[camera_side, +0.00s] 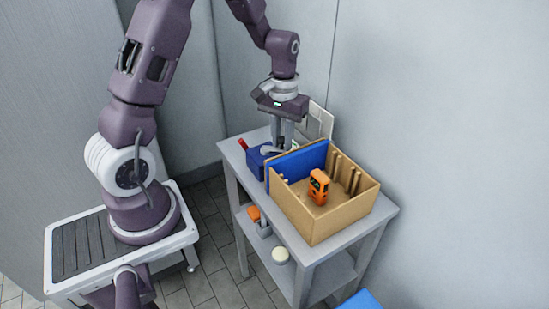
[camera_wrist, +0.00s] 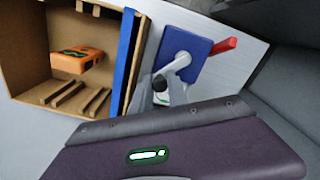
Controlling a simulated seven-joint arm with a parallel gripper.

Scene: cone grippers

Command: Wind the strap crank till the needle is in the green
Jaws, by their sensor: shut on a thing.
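The strap crank's blue box (camera_side: 256,163) stands on the table at the left end of a cardboard-brown crate. The same blue box (camera_wrist: 190,45) shows from above in the wrist view, with a pale grey crank arm (camera_wrist: 177,65) running down-left from its middle. My gripper (camera_side: 282,144) points down over the box. In the wrist view my gripper (camera_wrist: 162,93) is shut on the dark knob at the crank arm's outer end. A gauge needle and its green zone cannot be made out in either view.
The open crate (camera_side: 325,226) holds an orange device (camera_side: 319,187), wooden posts and a blue panel (camera_side: 298,160) at its left side. A red piece (camera_side: 242,144) sticks out beside the blue box. A pale board (camera_side: 318,121) stands behind. The lower shelf holds small items.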

